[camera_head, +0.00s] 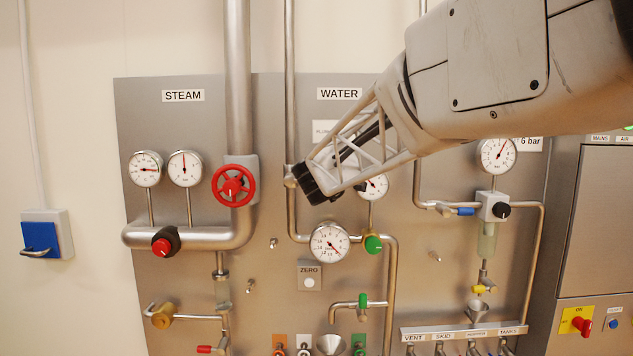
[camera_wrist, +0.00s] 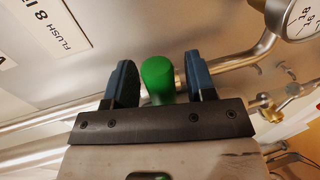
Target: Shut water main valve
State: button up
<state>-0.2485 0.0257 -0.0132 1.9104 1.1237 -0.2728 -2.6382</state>
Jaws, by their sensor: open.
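My gripper (camera_head: 310,186) is at the vertical water pipe (camera_head: 290,120), under the WATER label (camera_head: 339,93), in the head view. In the wrist view, my open gripper (camera_wrist: 161,84) has its two dark fingers on either side of a green handle (camera_wrist: 157,78). The handle stands between the fingers, with a narrow gap on its right; contact on the left cannot be told. It sits in front of a metal pipe. In the head view my gripper hides this handle, and only a metal fitting (camera_head: 289,178) on the pipe shows beside the fingers.
A gauge (camera_head: 328,242) and a green knob (camera_head: 373,244) are below my gripper. Another gauge (camera_head: 375,186) is partly hidden behind my wrist. The red steam handwheel (camera_head: 233,186) is to the left. A lower green handle (camera_head: 363,301) is on a small pipe.

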jog(key=v, duration=0.7)
dwell(0.4)
jog(key=s+d+f+m+g, duration=0.4)
jog(key=s+f, duration=0.5)
jog(key=s, duration=0.6)
jog(key=s+d+f+m+g, duration=0.4)
jog(key=s+d+f+m, duration=0.3)
jog(key=s, duration=0.8)
jog(key=s+d+f+m+g, duration=0.4)
jog(key=s+f+m, duration=0.3)
jog(key=s, duration=0.8)
notch_tip(320, 180, down, 4)
jog(key=shift+s+d+r+g, duration=0.2)
jog(key=shift+d+g, duration=0.2)
jog(key=shift+d, duration=0.45)
